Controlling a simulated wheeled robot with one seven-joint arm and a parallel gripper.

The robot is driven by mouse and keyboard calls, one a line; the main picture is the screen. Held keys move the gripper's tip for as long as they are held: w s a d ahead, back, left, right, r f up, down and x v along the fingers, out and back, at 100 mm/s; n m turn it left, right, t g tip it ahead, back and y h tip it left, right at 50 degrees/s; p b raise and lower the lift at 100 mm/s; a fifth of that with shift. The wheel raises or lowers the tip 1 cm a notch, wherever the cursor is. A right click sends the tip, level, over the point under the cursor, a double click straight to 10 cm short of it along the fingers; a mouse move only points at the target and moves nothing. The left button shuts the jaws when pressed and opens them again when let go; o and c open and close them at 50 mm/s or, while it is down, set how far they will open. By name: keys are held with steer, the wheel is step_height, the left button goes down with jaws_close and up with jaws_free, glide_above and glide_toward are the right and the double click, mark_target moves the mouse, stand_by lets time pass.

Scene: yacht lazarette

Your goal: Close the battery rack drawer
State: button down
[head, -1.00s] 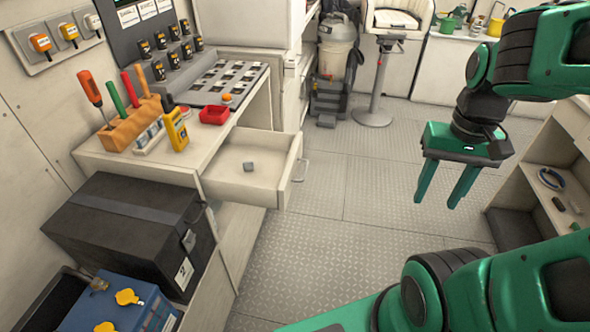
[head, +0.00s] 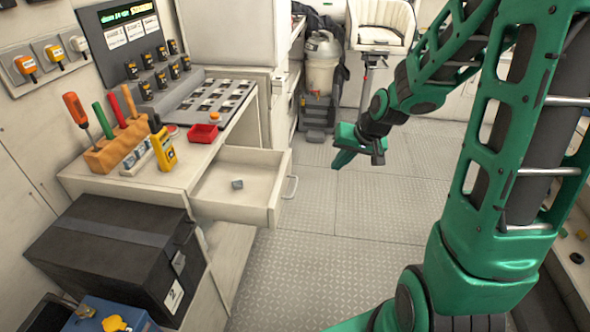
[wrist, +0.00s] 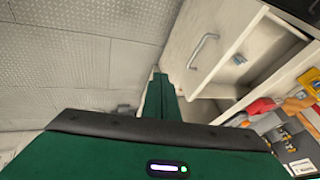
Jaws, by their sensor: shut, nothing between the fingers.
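The battery rack drawer (head: 232,206) is pulled out from the cream workbench in the head view, with a small grey block (head: 237,184) lying inside. Its bar handle (head: 291,187) is on the front panel facing right. In the wrist view the drawer front (wrist: 190,32) and handle (wrist: 203,50) are to the upper right of my fingers. My gripper (head: 341,160) is shut and empty, up and to the right of the handle, apart from the drawer. In the wrist view my fingers (wrist: 160,90) are together and partly overlap the drawer's edge in the picture.
The bench top holds a tool block (head: 118,145), a yellow meter (head: 162,150) and a red tray (head: 202,134). A black box (head: 110,250) stands below at left. The floor right of the drawer is clear.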

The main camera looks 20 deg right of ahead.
steer(key=w+a+f+t+y, duration=0.1)
steer(key=w+a+f, duration=0.15)
steer(key=w, duration=0.25)
glide_toward(289, 173)
steer(key=shift+t, duration=0.3)
steer(key=shift+x, duration=2.4)
steer(key=shift+s+d+f, duration=0.1)
steer(key=shift+s+f, duration=0.05)
steer(key=shift+s, duration=0.05)
